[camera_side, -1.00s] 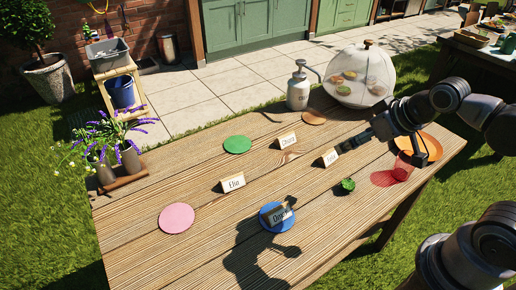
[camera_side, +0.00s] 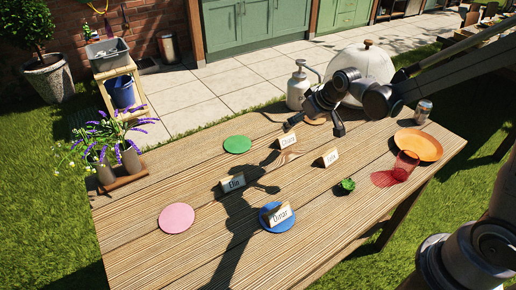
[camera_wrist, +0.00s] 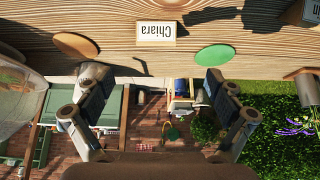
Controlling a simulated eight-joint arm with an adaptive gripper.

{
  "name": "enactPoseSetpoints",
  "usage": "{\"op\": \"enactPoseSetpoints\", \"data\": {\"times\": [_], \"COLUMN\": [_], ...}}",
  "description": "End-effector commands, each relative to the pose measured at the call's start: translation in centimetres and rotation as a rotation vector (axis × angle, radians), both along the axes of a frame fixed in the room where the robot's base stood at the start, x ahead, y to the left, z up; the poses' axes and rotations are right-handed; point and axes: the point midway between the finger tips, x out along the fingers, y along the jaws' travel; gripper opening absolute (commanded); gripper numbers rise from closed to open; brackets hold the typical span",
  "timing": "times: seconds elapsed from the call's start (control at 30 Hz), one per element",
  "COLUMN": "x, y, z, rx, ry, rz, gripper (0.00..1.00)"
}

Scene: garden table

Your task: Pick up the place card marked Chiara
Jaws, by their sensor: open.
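The place card marked Chiara (camera_side: 287,142) stands on the wooden table between the green disc and an orange-brown disc. It also shows upside down near the top centre of the wrist view (camera_wrist: 156,33). My gripper (camera_side: 314,127) is open and empty, its fingers apart, above the table just right of and close to the Chiara card. In the wrist view my gripper (camera_wrist: 153,82) has one finger on each side, with the card beyond the tips. The card is not between the fingers.
Other cards stand nearby: Elio or similar (camera_side: 232,183), Omar (camera_side: 281,215) on a blue disc, and a hard-to-read one (camera_side: 330,158). A pump bottle (camera_side: 299,86) and a domed cover (camera_side: 362,62) stand behind my gripper.

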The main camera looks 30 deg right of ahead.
Motion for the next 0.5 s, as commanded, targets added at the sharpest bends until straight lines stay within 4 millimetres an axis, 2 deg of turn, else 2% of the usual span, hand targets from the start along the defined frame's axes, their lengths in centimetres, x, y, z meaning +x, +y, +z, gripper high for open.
{"op": "enactPoseSetpoints", "data": {"times": [0.27,0.5], "x": [1.3,2.9], "y": [-0.1,-0.1], "z": [-1.8,-4.2], "rx": [0.0,0.0], "ry": [0.003,0.003], "rz": [0.0,0.0], "gripper": [0.93,0.93]}}
